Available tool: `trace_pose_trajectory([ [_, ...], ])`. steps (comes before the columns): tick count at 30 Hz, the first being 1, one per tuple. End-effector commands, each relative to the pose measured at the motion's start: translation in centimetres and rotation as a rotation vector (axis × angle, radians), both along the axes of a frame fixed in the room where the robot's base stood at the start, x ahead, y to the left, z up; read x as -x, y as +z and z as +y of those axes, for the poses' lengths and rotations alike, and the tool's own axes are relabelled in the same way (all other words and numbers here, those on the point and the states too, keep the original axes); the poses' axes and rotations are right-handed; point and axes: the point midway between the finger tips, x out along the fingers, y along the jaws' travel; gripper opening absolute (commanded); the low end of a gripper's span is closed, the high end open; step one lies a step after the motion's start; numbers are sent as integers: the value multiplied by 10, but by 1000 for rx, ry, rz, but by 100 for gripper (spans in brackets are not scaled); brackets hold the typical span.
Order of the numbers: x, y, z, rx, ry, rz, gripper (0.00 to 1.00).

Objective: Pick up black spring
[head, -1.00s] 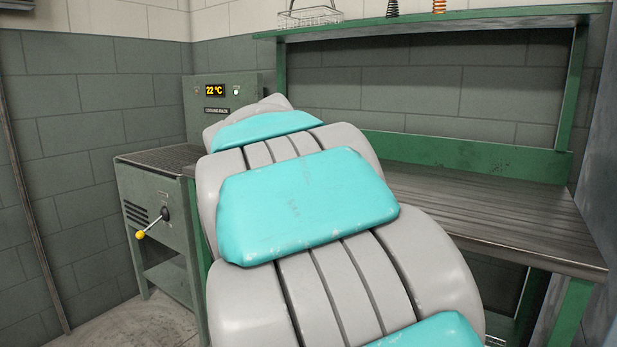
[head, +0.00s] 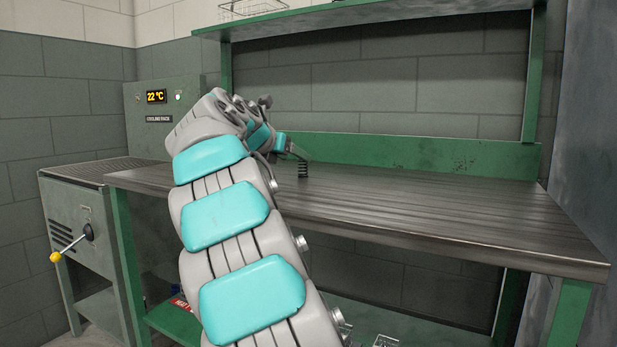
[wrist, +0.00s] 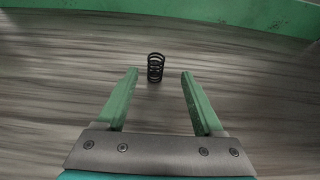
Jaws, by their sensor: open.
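A black spring (head: 303,169) stands upright on the metal bench top (head: 430,205), near the back green rail. In the wrist view the black spring (wrist: 156,68) is just beyond the fingertips, roughly centred between them. My gripper (wrist: 159,72) is open and empty, with its two green fingers apart on either side of the line to the spring. In the head view my arm reaches over the bench from the front left, and the gripper end is close to the left of the spring. My fingers are partly hidden there by the wrist.
A green back rail (head: 420,152) runs behind the bench top. An overhead shelf (head: 380,18) holds a wire basket (head: 255,8). The bench top right of the spring is clear.

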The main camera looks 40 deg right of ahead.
Motion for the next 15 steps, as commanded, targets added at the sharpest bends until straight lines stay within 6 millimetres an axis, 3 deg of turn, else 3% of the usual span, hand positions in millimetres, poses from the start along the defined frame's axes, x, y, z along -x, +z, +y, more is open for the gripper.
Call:
trace_pose_trajectory([
  [15,-19,-14,-32,-2,-1,-1,69],
])
